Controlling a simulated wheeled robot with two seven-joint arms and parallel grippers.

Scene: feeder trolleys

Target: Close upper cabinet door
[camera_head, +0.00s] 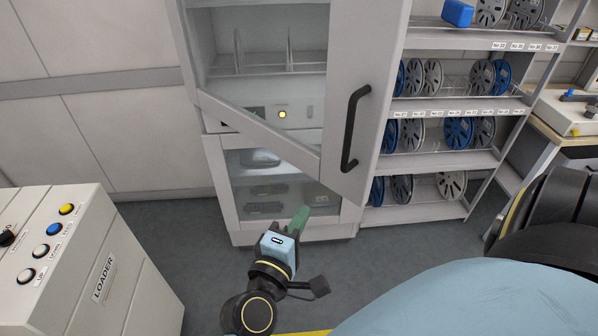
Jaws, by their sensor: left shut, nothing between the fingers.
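The upper cabinet door (339,90) stands open, swung out toward me, with a black vertical handle (354,130) on its face. Behind it the upper compartment (266,40) shows shelf dividers and a small lit yellow button. The lower glass door (262,185) of the cabinet looks closed. My left gripper (300,218) has green fingers and is shut and empty. It appears in front of the cabinet's lower part, below and left of the handle, apart from the upper door. My right gripper is not in view.
A white LOADER box (108,262) with coloured buttons stands at the lower left. A shelf rack (433,107) with blue and grey reels stands right of the cabinet. A table with a white device (570,112) is at the far right. Grey floor (190,245) is free between the LOADER box and cabinet.

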